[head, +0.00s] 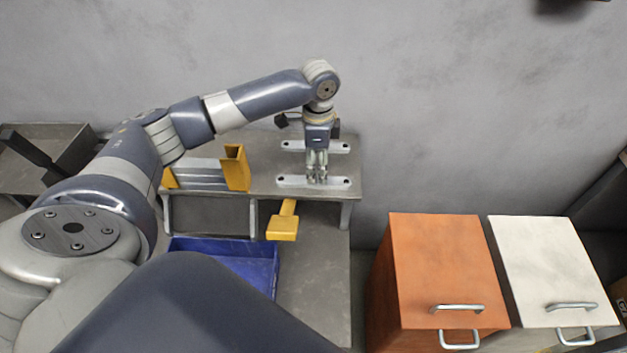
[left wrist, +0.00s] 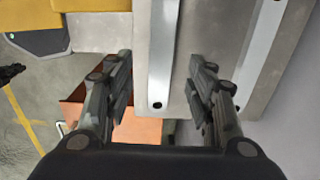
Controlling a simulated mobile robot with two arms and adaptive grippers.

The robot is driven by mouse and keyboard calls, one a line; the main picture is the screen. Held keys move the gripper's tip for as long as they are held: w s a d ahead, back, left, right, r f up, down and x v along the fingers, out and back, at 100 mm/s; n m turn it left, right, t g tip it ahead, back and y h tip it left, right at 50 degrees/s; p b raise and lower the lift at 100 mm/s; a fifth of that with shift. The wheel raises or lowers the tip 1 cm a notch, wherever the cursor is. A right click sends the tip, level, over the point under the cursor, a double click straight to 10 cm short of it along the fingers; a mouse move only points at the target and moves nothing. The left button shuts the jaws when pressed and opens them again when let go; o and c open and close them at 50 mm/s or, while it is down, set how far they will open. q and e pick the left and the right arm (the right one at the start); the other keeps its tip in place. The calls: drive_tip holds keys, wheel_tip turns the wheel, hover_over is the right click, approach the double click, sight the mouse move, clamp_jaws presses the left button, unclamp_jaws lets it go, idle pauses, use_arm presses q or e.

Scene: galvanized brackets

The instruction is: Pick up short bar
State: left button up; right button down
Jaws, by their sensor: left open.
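Two flat galvanized bars with end holes lie on the grey raised shelf in the head view: a near bar (head: 337,183) and a far bar (head: 292,146). They look alike in length, and I cannot tell which is the short bar. My left gripper (head: 317,180) points down over the middle of the near bar. In the left wrist view, the open fingers (left wrist: 162,92) stand on either side of one bar (left wrist: 161,50), with nothing gripped. The other bar (left wrist: 262,45) runs alongside at the right, beyond the right finger. My right gripper is not in view.
A yellow holder (head: 236,168) with grey metal pieces stands left on the shelf (head: 265,170). A yellow block (head: 282,228) juts at the shelf's front, near a blue bin (head: 225,262). Orange (head: 435,260) and white (head: 545,260) cabinets stand at right. The wall is close behind.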

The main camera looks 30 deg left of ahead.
sight(316, 180)
use_arm(q)
wheel_tip(316, 180, down, 4)
drive_tip(key=shift+r+p, duration=0.1)
drive_tip(key=shift+p, duration=0.2)
drive_tip(key=shift+f, duration=0.5)
drive_tip(key=shift+a, duration=0.1)
drive_tip(key=c, duration=0.3)
clamp_jaws()
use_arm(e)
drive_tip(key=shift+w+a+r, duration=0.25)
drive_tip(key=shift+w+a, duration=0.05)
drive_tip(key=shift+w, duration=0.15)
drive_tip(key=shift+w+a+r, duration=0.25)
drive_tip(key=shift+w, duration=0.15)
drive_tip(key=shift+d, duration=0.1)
